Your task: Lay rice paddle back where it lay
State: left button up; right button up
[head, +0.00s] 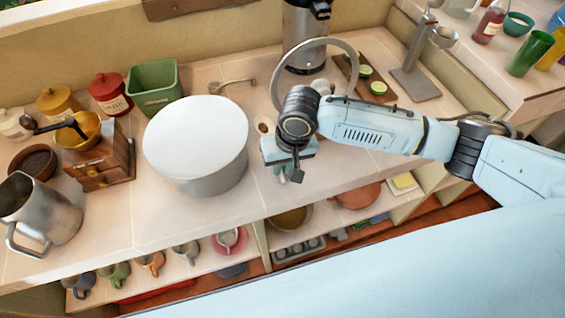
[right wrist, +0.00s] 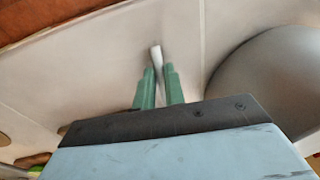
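My right gripper (head: 284,172) is low over the counter, just right of the big white-topped round tub (head: 195,140). In the right wrist view its green fingers (right wrist: 160,88) are closed around a narrow white piece (right wrist: 156,54), which looks like the rice paddle. Only its narrow end shows beyond the fingertips; the rest is hidden by the gripper. In the head view I cannot make out the paddle at the fingers. I cannot tell whether it touches the counter. My left gripper is not in view.
The tub's grey side (right wrist: 270,75) is close to the fingers in the right wrist view. A tall steel dispenser (head: 303,35), a grey ring (head: 352,50) and a board with green slices (head: 380,88) stand behind my arm. Bare counter (head: 255,195) lies in front.

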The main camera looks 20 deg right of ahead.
jog(key=o, duration=0.4)
notch_tip(320, 180, up, 12)
jog(key=s+d+p, duration=0.1)
jog(key=shift+d, duration=0.35)
dwell(0.4)
